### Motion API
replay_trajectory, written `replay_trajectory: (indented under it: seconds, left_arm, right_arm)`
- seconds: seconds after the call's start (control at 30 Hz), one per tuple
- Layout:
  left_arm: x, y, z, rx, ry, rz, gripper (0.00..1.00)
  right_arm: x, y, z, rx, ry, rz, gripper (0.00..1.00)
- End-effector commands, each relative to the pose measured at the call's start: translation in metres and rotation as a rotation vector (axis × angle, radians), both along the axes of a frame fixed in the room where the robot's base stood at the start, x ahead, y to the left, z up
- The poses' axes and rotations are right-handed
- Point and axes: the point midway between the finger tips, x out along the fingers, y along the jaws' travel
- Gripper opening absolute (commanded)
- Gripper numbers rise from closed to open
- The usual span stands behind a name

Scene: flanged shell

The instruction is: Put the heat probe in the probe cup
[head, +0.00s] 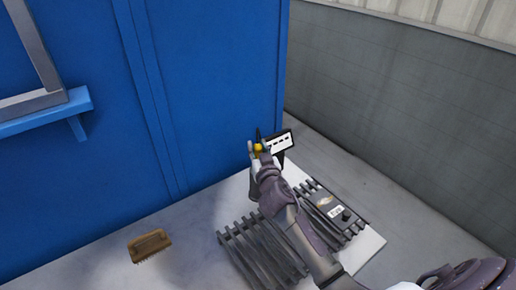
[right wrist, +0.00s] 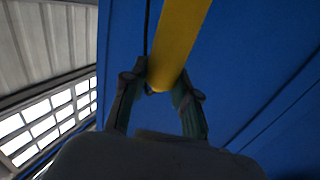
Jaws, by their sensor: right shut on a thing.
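My right gripper (head: 256,147) is shut on the heat probe, seen as a yellow piece (head: 258,148) between its fingers, with a thin dark part sticking up above it. In the right wrist view the probe is a yellow rod (right wrist: 176,45) between the two fingers (right wrist: 163,90), held up in front of the blue wall. A thin dark line runs beside it. Just right of the gripper is a dark holder with a white, slotted-looking face (head: 280,143). I cannot tell whether it is the probe cup. My left gripper is not in view.
A wooden brush (head: 150,245) lies at left. A blue wall (head: 210,90) with a ledge (head: 45,112) stands behind.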

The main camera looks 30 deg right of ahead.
Motion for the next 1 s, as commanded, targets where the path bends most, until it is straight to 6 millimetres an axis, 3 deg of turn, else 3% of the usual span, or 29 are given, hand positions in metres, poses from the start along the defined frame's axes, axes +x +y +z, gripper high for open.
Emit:
replay_trajectory:
  seconds: [0.27,0.3,0.43,0.8,1.0]
  left_arm:
    - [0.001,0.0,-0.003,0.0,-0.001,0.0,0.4]
    - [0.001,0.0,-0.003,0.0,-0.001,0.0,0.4]
    - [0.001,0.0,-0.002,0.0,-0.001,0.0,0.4]
    - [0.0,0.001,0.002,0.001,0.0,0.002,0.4]
    - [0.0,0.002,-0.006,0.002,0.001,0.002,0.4]
  right_arm:
    - [0.0,0.0,-0.002,-0.001,-0.002,0.0,0.0]
    - [0.0,0.0,-0.002,0.0,-0.001,0.0,0.31]
    - [0.0,0.0,-0.001,0.0,-0.001,0.0,0.52]
    - [0.0,0.0,0.003,-0.001,-0.001,0.0,0.54]
    - [-0.029,0.008,-0.002,0.002,-0.001,0.001,0.54]
